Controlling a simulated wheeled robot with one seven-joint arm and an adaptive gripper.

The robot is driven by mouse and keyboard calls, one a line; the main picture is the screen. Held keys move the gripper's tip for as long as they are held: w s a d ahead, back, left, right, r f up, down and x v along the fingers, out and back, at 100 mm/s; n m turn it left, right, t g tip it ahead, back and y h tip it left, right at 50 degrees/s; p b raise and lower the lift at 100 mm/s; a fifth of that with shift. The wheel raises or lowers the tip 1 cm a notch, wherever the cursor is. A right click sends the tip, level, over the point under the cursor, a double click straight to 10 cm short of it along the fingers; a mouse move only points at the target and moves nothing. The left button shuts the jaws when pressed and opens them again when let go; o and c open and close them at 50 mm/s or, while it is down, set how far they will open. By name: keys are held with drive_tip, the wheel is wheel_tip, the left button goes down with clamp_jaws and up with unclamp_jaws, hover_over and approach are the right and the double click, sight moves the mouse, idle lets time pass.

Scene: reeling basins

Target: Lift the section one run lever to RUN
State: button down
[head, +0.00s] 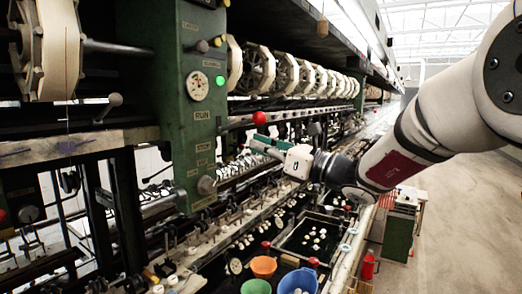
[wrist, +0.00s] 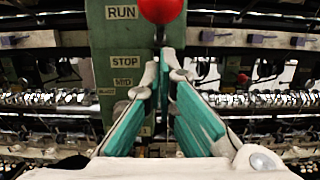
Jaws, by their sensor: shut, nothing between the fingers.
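The run lever has a red ball knob (head: 259,118) at the end of a short rod from the green machine post (head: 177,75). In the wrist view the knob (wrist: 160,8) is at the top edge, level with the RUN label (wrist: 121,12) and above the STOP label (wrist: 127,65). In the head view the RUN label (head: 203,116) is also about level with it. My gripper (head: 256,146) is just below the knob. Its teal-padded fingers (wrist: 164,62) are shut and empty, tips under the knob. Whether the tips touch the lever I cannot tell.
A grey-knobbed lever (head: 114,100) stands at the left. An orange bowl (head: 264,266) and a blue bowl (head: 298,281) sit below my arm. The aisle floor at the right is largely open.

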drive_tip(key=f+p+v, duration=0.1)
drive_tip(key=p+v, duration=0.3)
drive_tip(key=v, duration=1.2)
drive_tip(key=shift+f, duration=0.25)
